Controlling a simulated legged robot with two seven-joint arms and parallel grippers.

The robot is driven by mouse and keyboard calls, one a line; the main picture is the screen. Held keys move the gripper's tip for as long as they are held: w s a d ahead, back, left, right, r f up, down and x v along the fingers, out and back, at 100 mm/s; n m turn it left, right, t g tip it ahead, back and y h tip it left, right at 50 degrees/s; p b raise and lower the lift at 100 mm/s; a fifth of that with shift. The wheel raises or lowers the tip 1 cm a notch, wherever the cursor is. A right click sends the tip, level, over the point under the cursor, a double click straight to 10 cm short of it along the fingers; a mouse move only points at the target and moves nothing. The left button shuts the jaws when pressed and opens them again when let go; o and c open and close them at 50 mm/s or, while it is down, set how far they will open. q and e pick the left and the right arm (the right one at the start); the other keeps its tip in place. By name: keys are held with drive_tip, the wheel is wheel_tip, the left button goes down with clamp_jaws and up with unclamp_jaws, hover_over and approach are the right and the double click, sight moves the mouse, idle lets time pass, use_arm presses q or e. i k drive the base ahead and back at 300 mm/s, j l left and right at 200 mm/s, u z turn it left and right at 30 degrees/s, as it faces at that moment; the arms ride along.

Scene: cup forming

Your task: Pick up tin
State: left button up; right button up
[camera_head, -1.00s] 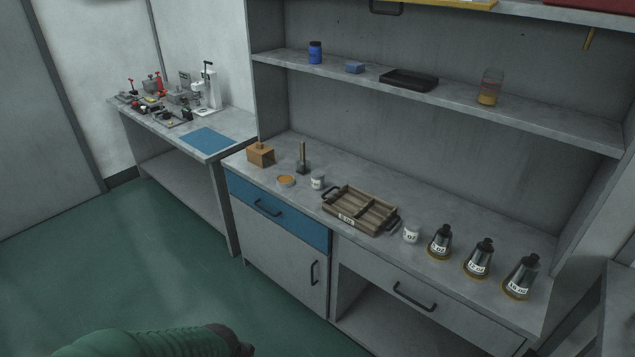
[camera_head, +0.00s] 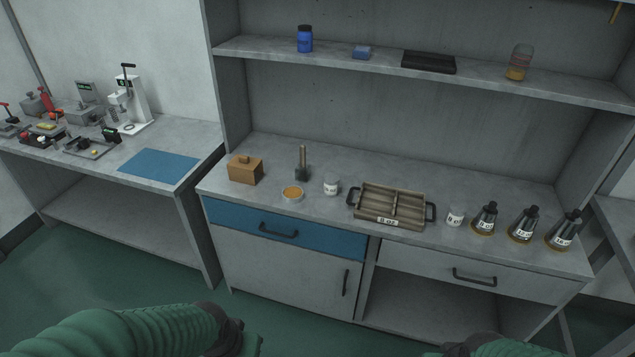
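A small round tin (camera_head: 292,193) with an orange-brown top stands on the grey workbench (camera_head: 410,245), near its front edge above the blue drawer. A small white labelled jar (camera_head: 331,185) stands just to its right, and another white labelled jar (camera_head: 455,217) stands right of the wooden tray. Nothing is touching the tin. My green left arm enters at the bottom left and part of my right arm shows at the bottom right. Both are low in front of the bench, well away from the tin. Neither gripper's fingers show.
A wooden block (camera_head: 245,170), a wooden-handled tool (camera_head: 303,165), a wooden tray (camera_head: 390,204) and dark labelled flasks (camera_head: 524,224) share the bench. A shelf (camera_head: 420,70) hangs above. A side table (camera_head: 100,165) with equipment and a blue mat (camera_head: 159,165) stands left.

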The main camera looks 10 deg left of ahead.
sight(331, 180)
drive_tip(key=k+j+z, duration=0.1)
drive_tip(key=j+z, duration=0.25)
drive_tip(key=j, duration=0.95)
